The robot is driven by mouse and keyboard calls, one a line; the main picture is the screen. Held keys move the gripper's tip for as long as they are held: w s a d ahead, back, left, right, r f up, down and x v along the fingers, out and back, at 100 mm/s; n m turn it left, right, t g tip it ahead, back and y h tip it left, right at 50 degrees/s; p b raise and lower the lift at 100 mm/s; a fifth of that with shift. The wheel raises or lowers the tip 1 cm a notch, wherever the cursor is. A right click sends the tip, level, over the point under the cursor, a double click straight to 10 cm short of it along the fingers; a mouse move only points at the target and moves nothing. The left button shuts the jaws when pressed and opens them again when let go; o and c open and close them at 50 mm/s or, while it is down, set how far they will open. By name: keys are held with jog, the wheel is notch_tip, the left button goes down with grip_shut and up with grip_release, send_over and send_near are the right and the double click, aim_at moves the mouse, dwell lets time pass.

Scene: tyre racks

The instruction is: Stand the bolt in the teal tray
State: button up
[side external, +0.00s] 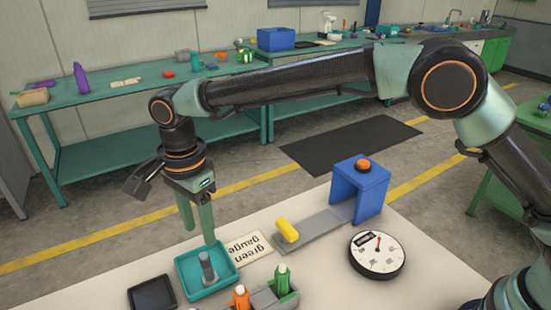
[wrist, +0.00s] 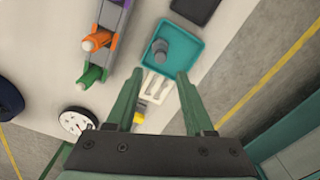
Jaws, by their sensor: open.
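The grey bolt (side external: 208,268) stands upright inside the teal tray (side external: 183,280), with its wider end down on the tray floor. The bolt (wrist: 160,48) and the tray (wrist: 184,65) also show in the wrist view. My gripper (side external: 199,237) is open and empty, its fingers pointing down just above and behind the tray. In the wrist view my gripper (wrist: 159,75) has its fingertips spread apart, with the bolt beyond them and nothing between them.

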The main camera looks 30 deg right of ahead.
jog(key=d+r+n+t+y, duration=0.1)
jog(key=d+r+n, duration=0.2)
jog(key=d+r, duration=0.45)
jog(key=d+r+n+t, duration=0.1)
jog(key=d+r+n, duration=0.25)
jog(key=d, duration=0.75)
jog(key=s+d+n+t, duration=0.1)
jog(key=s+d+n, duration=0.2)
jog(key=s+d, duration=0.3)
jog(key=s+d+n+t+h, duration=0.1)
jog(key=s+d+n, duration=0.3)
jog(key=d, duration=0.6)
jog(key=shift+s+d+f+t, duration=0.3)
jog(key=shift+s+t, duration=0.5)
jog(key=shift+s, duration=0.35)
jog(key=shift+r, duration=0.1)
